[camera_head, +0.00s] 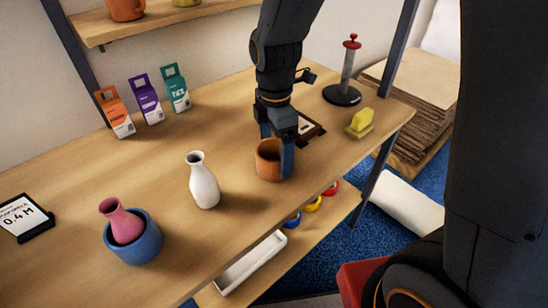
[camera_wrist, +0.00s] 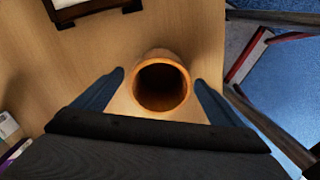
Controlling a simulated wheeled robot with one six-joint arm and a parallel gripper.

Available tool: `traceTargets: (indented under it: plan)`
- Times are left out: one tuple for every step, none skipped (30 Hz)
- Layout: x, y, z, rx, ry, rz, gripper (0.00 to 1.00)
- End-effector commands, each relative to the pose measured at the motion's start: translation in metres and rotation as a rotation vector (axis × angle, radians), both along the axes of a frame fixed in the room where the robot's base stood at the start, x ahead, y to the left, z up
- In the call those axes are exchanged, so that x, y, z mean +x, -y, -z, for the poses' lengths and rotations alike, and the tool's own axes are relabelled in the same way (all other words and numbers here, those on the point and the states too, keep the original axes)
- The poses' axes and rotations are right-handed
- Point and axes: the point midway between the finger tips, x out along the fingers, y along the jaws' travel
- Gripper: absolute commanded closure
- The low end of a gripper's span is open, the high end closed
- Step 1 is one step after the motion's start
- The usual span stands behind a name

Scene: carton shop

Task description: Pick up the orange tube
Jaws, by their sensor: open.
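The orange tube (camera_head: 267,164) stands upright on the wooden table near its front edge. In the wrist view the tube (camera_wrist: 161,86) is seen from above, with a round rim and a dark inside. My gripper (camera_head: 275,160) is open and points down at the tube, with one blue finger in front of it and the other partly hidden behind it. In the wrist view the fingers of my gripper (camera_wrist: 160,88) are on either side of the tube, with a gap showing at each side.
A white vase (camera_head: 204,182) stands left of the tube. A pink vase (camera_head: 122,222) sits in a blue pot (camera_head: 133,245). A yellow block (camera_head: 361,120) and a dark-based stand (camera_head: 343,94) are to the right. Several small cartons (camera_head: 116,112) line the back. Bare table lies between.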

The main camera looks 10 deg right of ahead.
Motion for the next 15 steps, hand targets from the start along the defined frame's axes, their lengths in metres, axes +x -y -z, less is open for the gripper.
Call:
traceTargets:
  plan:
    - [-0.001,0.0,0.006,-0.001,-0.004,0.0,0.09]
    - [-0.001,0.0,0.01,-0.001,-0.004,0.0,0.09]
    - [-0.001,0.0,0.014,-0.001,-0.003,0.0,0.09]
    - [-0.001,0.0,0.017,-0.001,-0.003,0.0,0.09]
    - [-0.001,0.0,0.019,-0.001,-0.002,0.001,0.09]
    - [-0.001,0.0,0.021,-0.001,-0.002,0.001,0.09]
    - [-0.001,0.0,0.022,0.0,-0.001,0.001,0.09]
    - [-0.001,0.0,0.023,0.0,0.0,0.001,0.09]
    - [-0.001,0.0,0.024,0.0,0.0,0.001,0.09]
    - [-0.001,0.0,0.024,0.0,0.001,0.001,0.09]
    - [-0.001,0.0,0.024,0.0,0.001,0.001,0.09]
    - [0.0,0.0,0.024,0.0,0.001,0.001,0.09]
    - [0.0,0.0,0.024,0.0,0.001,0.001,0.09]
    - [0.0,0.0,0.024,0.0,0.001,0.001,0.09]
    - [-0.001,0.0,0.024,0.0,0.001,0.001,0.1]
